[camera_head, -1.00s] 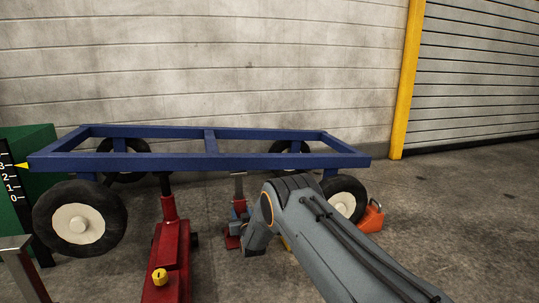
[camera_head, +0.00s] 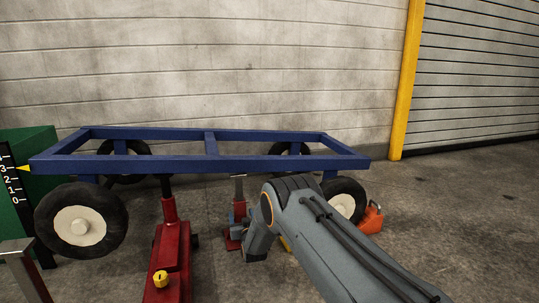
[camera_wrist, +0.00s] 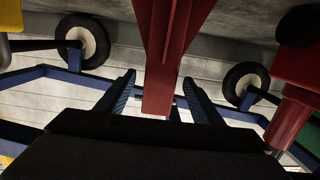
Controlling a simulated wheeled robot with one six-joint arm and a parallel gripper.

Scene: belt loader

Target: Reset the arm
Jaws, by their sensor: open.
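My arm (camera_head: 325,240) reaches from the lower right of the head view, its wrist bent down in front of the blue frame. My gripper (camera_wrist: 160,95) is open in the wrist view, with a blue finger on each side. A red stand (camera_wrist: 165,60) shows between the fingers in the picture; I see no grip on it, and cannot tell its depth. A small red stand with a grey post (camera_head: 236,238) is just left of the wrist, under the frame.
The blue wheeled frame (camera_head: 270,164) spans the middle. A red jack (camera_head: 170,250) with a yellow knob stands front left. A green box with a scale (camera_head: 32,150) is at far left. An orange can (camera_head: 371,219) sits by the right wheel. The right floor is clear.

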